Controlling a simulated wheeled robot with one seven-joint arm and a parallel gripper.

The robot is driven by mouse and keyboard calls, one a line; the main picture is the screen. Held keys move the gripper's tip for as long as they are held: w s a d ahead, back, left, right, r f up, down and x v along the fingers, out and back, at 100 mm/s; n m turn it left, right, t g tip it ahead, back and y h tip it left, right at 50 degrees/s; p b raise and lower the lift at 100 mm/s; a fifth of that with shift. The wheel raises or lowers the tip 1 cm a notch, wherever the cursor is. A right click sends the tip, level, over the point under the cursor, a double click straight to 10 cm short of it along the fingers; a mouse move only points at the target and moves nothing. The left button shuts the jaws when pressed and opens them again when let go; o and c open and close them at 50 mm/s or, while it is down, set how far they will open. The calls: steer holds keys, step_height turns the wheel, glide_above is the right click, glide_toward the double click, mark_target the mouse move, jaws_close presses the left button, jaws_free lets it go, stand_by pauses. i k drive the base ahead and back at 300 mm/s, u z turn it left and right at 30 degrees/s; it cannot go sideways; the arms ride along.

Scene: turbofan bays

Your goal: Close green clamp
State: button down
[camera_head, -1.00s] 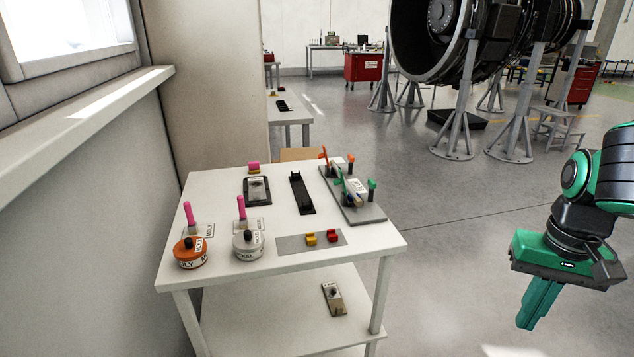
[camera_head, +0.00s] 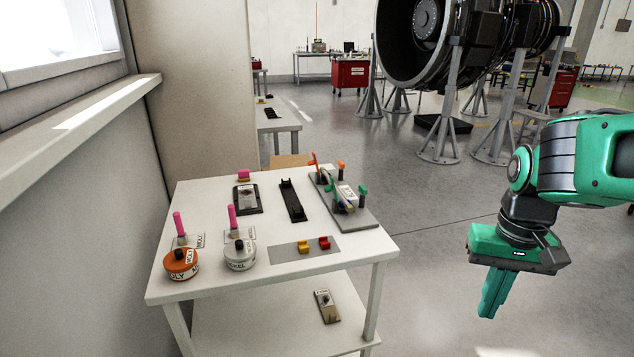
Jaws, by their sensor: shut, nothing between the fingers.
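The green clamp (camera_head: 334,187) is on a grey plate (camera_head: 366,222) at the right side of the white table. Its green handle stands up at a slant, and a second green-tipped part (camera_head: 362,192) stands just to its right. An orange clamp (camera_head: 314,163) with a raised handle is behind it on the same plate. A pale labelled block lies on the plate between them. My gripper (camera_head: 490,300) is shut and empty, pointing down over the floor, well to the right of the table and apart from the clamp.
The table (camera_head: 220,292) also holds an orange jar (camera_head: 181,263), a white jar (camera_head: 240,257), a black holder (camera_head: 293,199), and yellow and red pieces on a grey mat. A wall with a ledge is at left. Open floor lies between table and arm; an engine on stands is behind.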

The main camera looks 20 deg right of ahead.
mark_target(329, 188)
steer(key=i, duration=0.9)
